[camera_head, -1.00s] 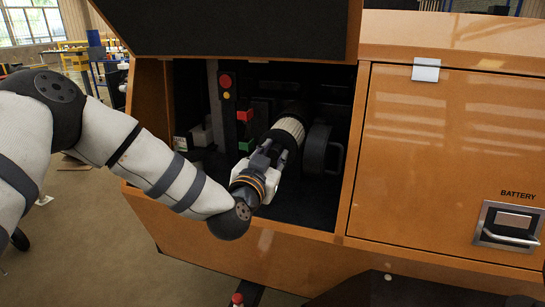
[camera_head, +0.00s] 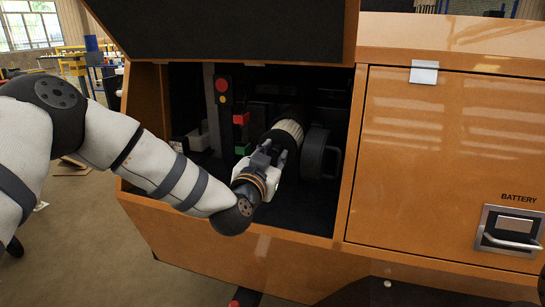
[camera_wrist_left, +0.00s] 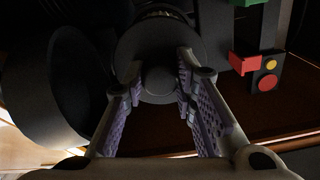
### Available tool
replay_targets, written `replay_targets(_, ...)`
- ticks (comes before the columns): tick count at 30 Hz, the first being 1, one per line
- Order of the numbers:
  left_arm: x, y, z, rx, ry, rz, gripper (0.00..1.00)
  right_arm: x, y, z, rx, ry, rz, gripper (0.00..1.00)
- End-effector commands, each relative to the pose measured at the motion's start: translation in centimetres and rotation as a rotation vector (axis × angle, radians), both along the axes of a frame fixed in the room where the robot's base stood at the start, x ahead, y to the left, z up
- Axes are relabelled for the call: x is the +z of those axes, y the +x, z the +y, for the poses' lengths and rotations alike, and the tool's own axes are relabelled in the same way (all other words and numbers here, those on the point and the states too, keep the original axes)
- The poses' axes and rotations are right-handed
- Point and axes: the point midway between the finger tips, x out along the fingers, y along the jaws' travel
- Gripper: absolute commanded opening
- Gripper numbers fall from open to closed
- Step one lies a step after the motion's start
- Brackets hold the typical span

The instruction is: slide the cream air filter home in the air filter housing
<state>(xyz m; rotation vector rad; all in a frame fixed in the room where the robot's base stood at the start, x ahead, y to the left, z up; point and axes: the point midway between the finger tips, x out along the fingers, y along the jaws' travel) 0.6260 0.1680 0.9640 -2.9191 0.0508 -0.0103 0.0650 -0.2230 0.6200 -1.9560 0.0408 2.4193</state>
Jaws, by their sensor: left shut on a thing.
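The cream air filter (camera_head: 289,129) is a pleated cylinder with a dark end cap, inside the open compartment. My left gripper (camera_head: 268,154) is shut on the filter's near end. In the left wrist view the gripper's fingers (camera_wrist_left: 160,92) are on either side of a dark round knob on the dark end cap (camera_wrist_left: 160,42); only a sliver of pleats shows behind the cap. The filter points into the compartment, its far end toward a dark housing (camera_head: 291,110) that is hard to make out. How deep the filter sits cannot be told.
A dark round canister (camera_head: 316,152) stands close to the right of the filter. A post with a red button (camera_head: 222,85) and red and green blocks (camera_head: 241,119) are to the left. The raised orange door (camera_head: 230,25) hangs above; the closed battery panel (camera_head: 440,150) is right.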

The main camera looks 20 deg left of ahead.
Motion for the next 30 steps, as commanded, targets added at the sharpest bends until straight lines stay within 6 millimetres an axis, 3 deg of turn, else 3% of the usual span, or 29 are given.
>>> replay_targets(30,0.0,2.6,-0.1,0.001,0.001,-0.002,0.0,-1.0,-1.1,0.0,0.0,0.001,0.038,0.4)
